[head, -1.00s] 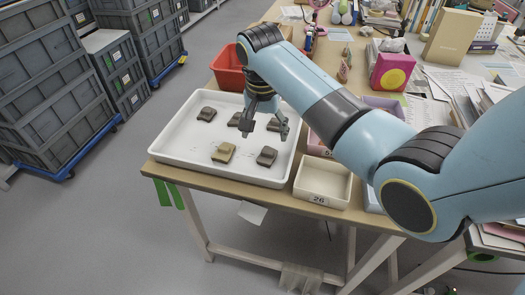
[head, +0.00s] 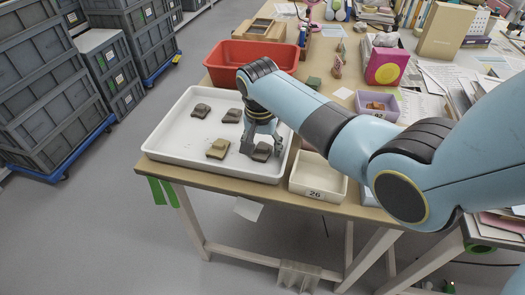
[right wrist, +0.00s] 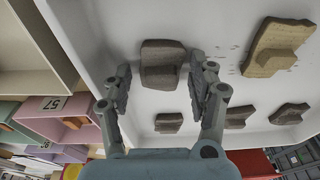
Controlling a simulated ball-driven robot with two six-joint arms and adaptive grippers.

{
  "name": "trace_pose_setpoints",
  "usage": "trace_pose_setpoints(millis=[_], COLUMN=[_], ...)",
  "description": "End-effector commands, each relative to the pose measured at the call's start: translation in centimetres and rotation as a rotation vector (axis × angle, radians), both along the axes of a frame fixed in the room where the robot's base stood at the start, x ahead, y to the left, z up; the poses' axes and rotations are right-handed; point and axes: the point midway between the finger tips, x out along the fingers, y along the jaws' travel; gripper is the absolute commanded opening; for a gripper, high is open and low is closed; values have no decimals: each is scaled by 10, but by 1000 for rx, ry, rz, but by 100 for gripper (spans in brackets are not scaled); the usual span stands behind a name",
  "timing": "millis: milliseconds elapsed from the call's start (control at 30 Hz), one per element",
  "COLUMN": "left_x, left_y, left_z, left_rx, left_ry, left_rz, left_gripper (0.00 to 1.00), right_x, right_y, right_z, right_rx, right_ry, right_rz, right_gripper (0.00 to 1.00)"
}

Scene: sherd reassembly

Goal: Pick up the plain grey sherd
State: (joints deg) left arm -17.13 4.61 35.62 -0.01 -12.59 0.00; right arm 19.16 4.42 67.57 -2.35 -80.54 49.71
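A plain grey-brown sherd (head: 262,153) lies at the front right of the white tray (head: 165,150). In the right wrist view the same sherd (right wrist: 160,57) sits between my right gripper's fingers. My right gripper (head: 262,146) is open and low over it, one finger on each side, with small gaps showing in the right wrist view (right wrist: 160,76). A tan sherd (head: 218,149) lies just left of it. Dark sherds (head: 201,110) and (head: 232,115) lie farther back; another dark sherd (right wrist: 168,123) shows in the right wrist view. My left gripper is not in view.
A red bin (head: 225,52) stands behind the tray. A cream box marked 26 (head: 318,193) stands right of the tray, near the table's front edge. A lilac box (head: 377,93) and a pink box (head: 386,50) stand farther right. The tray's left part is clear.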

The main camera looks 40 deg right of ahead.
Motion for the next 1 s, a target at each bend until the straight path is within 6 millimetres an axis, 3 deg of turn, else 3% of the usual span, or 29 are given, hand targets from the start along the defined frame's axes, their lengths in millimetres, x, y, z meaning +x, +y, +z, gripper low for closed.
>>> trace_pose_setpoints(millis=[33, 367, 733, 967, 1000], left_x=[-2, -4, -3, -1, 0], left_y=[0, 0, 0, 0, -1], left_z=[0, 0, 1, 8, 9], left_rx=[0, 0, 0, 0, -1], left_ry=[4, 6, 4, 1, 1], left_rz=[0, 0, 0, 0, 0], left_gripper=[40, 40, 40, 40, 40], right_x=[0, 0, 0, 2, -4], right_y=[0, 0, 0, 0, -9], right_z=[0, 0, 8, 43, 47], right_rx=[0, 0, 0, -1, -5], right_ry=[0, 0, 0, -5, -2], right_rz=[0, 0, 0, -1, -2], right_gripper=[50, 8, 8, 8, 8])
